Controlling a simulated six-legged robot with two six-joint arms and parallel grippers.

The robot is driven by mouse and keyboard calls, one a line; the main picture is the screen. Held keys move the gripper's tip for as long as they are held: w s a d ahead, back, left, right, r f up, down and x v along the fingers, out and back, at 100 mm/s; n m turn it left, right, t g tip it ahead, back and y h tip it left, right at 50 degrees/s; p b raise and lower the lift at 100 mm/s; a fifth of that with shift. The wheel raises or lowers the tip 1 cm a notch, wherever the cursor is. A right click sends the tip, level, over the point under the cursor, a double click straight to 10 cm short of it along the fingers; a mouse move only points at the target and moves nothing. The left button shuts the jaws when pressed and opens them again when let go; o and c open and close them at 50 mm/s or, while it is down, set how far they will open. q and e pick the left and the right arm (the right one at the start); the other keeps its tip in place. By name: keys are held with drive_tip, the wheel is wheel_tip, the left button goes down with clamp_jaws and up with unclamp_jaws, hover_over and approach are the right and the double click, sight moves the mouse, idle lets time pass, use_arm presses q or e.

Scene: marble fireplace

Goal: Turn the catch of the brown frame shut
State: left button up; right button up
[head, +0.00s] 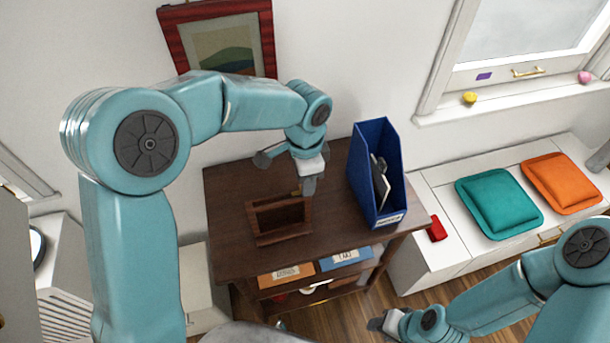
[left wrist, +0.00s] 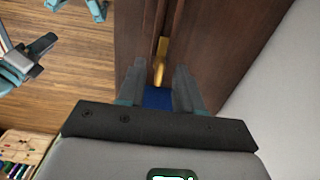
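The brown frame (head: 278,219) stands on the dark wooden table, with an open, box-like front. Its small brass catch (head: 296,193) is at the top edge, close to my left gripper, and too small here to tell how it is turned. My left gripper (head: 308,186) reaches down beside the frame's top right. In the left wrist view, the brass catch (left wrist: 160,62) lies in the gap between the two fingers of the left gripper (left wrist: 157,75), which are apart. Contact with it cannot be made out. My right gripper (head: 384,322) is low, in front of the table, its fingers unclear.
A tall blue file holder (head: 370,165) stands right of my left gripper on the table (head: 232,205). A red-framed picture (head: 222,45) hangs behind. A white bench (head: 430,190) with cushions and a red block is at right.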

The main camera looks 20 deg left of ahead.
use_arm(q)
wheel_tip(320, 180, up, 16)
drive_tip(key=shift+r, duration=0.2)
drive_tip(key=shift+s+f, duration=0.1)
idle(0.6)
